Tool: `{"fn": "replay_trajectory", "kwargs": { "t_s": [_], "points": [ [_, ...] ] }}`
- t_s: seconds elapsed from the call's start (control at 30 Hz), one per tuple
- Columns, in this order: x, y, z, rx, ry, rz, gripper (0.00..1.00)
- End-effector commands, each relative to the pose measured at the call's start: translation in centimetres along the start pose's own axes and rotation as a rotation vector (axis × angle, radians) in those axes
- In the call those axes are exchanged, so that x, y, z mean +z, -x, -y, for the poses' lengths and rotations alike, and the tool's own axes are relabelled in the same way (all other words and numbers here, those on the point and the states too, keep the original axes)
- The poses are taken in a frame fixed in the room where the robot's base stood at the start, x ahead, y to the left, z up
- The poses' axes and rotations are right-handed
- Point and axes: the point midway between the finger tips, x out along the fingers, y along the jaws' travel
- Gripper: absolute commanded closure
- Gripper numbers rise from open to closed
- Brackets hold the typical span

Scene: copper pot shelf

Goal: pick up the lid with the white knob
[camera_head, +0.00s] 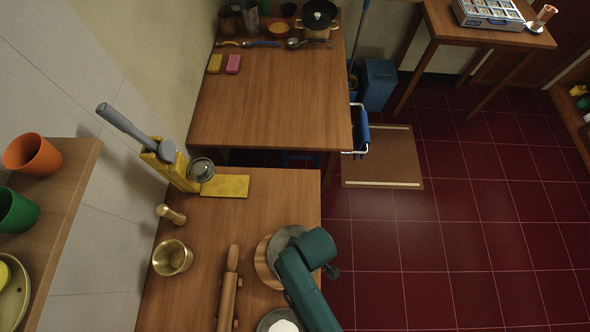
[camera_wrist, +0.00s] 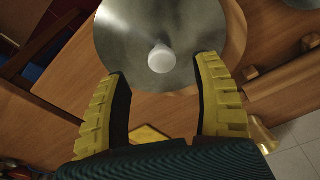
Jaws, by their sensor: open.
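The lid with the white knob is a round, shiny grey metal disc (camera_wrist: 125,35) in the wrist view, with the knob (camera_wrist: 161,59) near its lower part. The knob appears just beyond the fingertips, and nothing is held. In the head view the lid (camera_head: 283,240) shows only partly beside my teal arm, which hides its knob and my fingers.
On the same table (camera_head: 212,225) stand a rolling pin (camera_head: 229,285), a brass mortar (camera_head: 172,257) and a yellow press (camera_head: 175,165). A grey round dish with white contents (camera_head: 281,322) lies at the bottom. A shelf with cups (camera_head: 75,190) is at the left.

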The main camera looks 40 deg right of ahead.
Motion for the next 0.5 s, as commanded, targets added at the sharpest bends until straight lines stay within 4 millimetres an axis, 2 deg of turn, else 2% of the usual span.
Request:
{"fn": "replay_trajectory", "kwargs": {
  "t_s": [0.3,0.5],
  "points": [
    [-0.4,-4.9,0.3,-0.001,0.001,0.001,0.34],
    [-0.5,-5.2,0.2,0.001,0.0,-0.002,0.34]
  ]
}}
